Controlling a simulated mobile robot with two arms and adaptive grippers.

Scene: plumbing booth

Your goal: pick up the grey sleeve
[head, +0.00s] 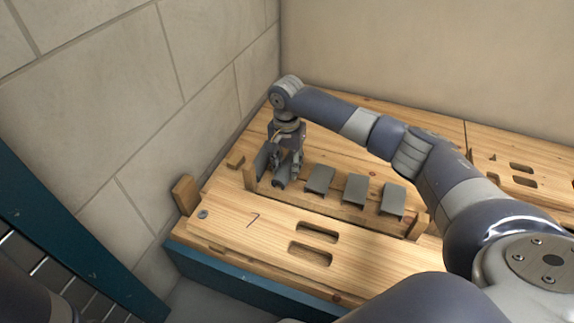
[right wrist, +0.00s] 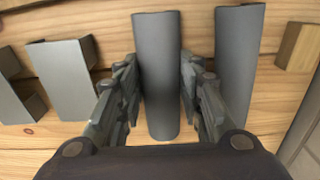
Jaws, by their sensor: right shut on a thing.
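The grey sleeve (right wrist: 157,70) is a smooth, rounded grey piece standing out between the fingers of my right gripper (right wrist: 158,104) in the right wrist view. In the head view my right gripper (head: 286,168) points down over the left end of the wooden rack, and the sleeve (head: 280,184) shows partly under it. The gripper is shut on the sleeve, with a finger on each side. I cannot tell whether the sleeve is clear of the rack. My left gripper is not in view.
Another grey piece (right wrist: 236,60) stands close beside the held sleeve. Three grey channel-shaped pieces (head: 320,179) (head: 355,188) (head: 393,199) sit along the wooden rack (head: 335,207). A wooden block (head: 185,194) stands at the bench's left edge, near the block wall. The slotted front bench top (head: 270,235) is clear.

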